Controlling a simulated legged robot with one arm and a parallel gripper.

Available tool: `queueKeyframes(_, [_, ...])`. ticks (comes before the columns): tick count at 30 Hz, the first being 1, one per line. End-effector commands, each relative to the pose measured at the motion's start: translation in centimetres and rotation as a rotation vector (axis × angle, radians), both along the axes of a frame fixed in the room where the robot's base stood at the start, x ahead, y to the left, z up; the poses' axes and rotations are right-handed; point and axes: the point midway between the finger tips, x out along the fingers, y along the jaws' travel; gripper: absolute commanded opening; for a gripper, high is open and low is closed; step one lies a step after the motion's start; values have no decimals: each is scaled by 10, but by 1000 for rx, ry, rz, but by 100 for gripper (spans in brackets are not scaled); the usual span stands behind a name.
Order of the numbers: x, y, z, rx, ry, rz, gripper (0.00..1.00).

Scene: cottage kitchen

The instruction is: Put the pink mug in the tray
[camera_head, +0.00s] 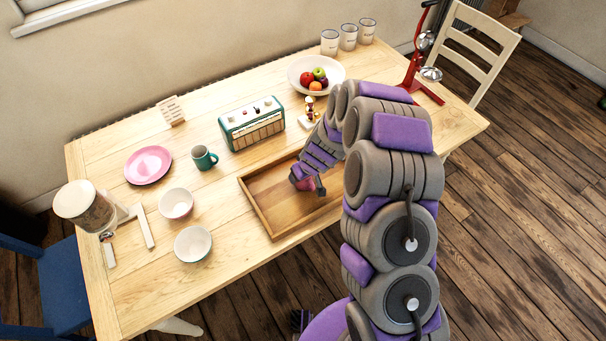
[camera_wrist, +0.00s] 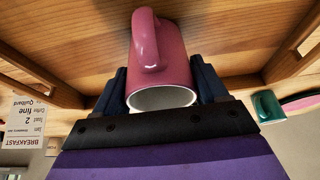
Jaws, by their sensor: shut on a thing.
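The pink mug (camera_wrist: 168,62) is between the two dark fingers of my gripper (camera_wrist: 160,88) in the wrist view, with its handle toward the camera and its pale rim facing my palm. My gripper is shut on it. In the head view a small part of the mug (camera_head: 307,184) shows below my gripper (camera_head: 304,178), over the inside of the wooden tray (camera_head: 265,193). The tray's floor (camera_wrist: 80,38) lies close behind the mug in the wrist view. I cannot tell whether the mug touches it. My arm hides the tray's right part.
A green radio (camera_head: 252,123) stands behind the tray. A green mug (camera_head: 204,158), a pink plate (camera_head: 148,165) and two bowls (camera_head: 176,204) (camera_head: 193,244) are to the left. A fruit bowl (camera_head: 315,72) and a red stand (camera_head: 418,80) are farther back.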

Motion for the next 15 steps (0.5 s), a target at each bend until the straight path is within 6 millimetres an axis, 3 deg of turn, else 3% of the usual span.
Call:
queueKeyframes(9, [0, 0, -3, 0, 0, 0, 35])
queueKeyframes(10, [0, 0, -2, 0, 0, 0, 74])
queueKeyframes(15, [0, 0, -2, 0, 0, 0, 91])
